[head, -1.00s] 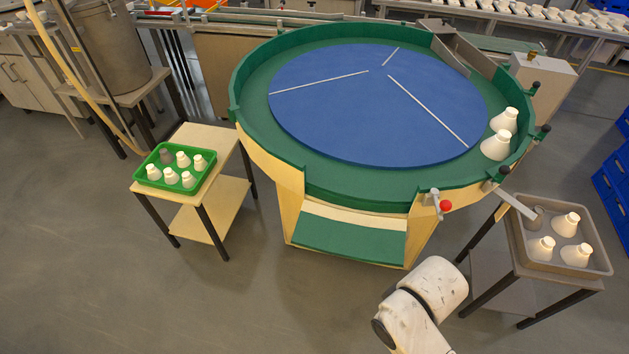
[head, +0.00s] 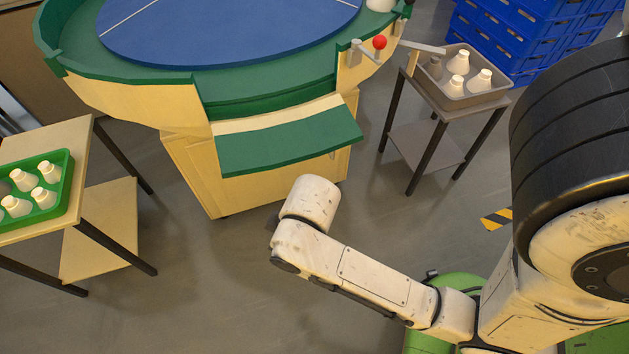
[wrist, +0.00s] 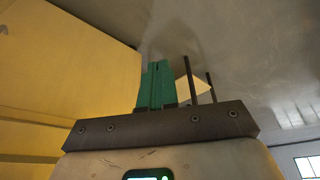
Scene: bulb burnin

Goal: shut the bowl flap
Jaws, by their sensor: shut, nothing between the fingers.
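The bowl flap (head: 290,138) is a green board with a pale strip along its upper edge. It slopes outward and down from a gap in the front wall of the round bowl (head: 250,86), so it stands open. My gripper (wrist: 157,68) shows in the wrist view as two green fingers pressed together with nothing between them. In the head view it is hidden beneath the end of my arm, in front of and below the flap. I see no contact with the flap. A yellowish wooden panel (wrist: 65,65), apparently the bowl's stand, fills the wrist view's left.
A small table (head: 80,150) with a green tray (head: 66,190) of white pieces stands left. A stand with a grey tray (head: 480,101) and a red-knobbed lever (head: 379,42) are right of the flap. Blue crates (head: 520,40) stand behind. Floor before the bowl is clear.

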